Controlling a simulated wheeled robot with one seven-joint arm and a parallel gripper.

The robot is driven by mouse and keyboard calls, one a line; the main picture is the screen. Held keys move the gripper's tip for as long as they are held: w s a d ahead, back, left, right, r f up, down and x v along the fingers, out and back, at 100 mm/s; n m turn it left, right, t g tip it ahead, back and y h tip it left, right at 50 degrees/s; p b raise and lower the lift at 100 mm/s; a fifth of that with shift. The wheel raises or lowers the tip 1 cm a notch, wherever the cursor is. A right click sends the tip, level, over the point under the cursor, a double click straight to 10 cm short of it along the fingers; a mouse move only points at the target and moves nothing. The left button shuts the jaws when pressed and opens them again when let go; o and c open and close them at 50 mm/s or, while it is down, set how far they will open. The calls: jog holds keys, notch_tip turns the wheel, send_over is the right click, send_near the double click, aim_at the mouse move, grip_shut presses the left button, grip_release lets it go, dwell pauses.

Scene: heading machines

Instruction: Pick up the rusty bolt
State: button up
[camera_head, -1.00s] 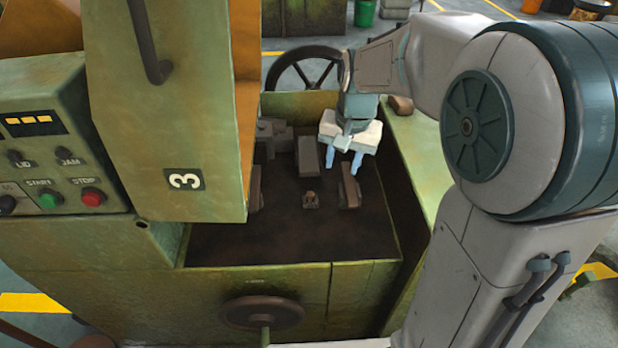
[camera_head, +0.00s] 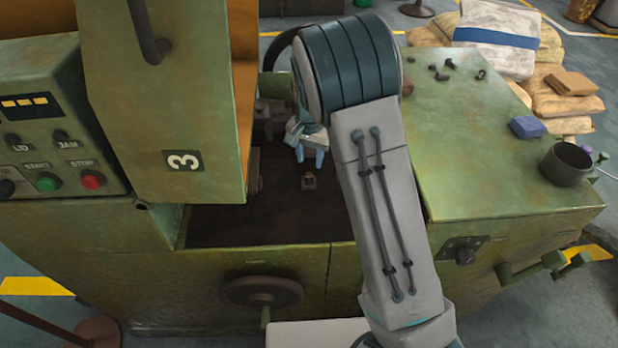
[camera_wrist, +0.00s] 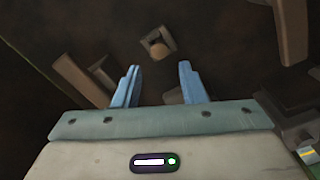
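The rusty bolt (camera_head: 308,182) is a small brown piece on the dark floor of the machine's open well. In the wrist view the bolt (camera_wrist: 158,48) shows a rounded top within a square brown base, ahead of the fingertips. My gripper (camera_head: 310,160) hangs inside the well, just behind and above the bolt in the head view. Its two blue fingers (camera_wrist: 158,72) are apart with nothing between them, and they do not touch the bolt. My arm hides the right part of the well.
Brown blocks stand in the well, one at its left (camera_head: 254,170) and one in the wrist view (camera_wrist: 288,30). The raised lid (camera_head: 160,120) stands left of the opening. The green top (camera_head: 490,150) at right holds dark small parts, a blue block (camera_head: 527,127) and a dark cup (camera_head: 566,164).

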aim_at(309, 175)
jog(key=shift+s+a+f+p, duration=0.15)
jog(key=shift+f+p, duration=0.1)
jog(key=shift+f, duration=1.3)
jog(key=shift+s+d+f+p, duration=0.1)
jog(key=shift+f+p, duration=0.1)
jog(key=shift+f, duration=1.35)
grip_shut()
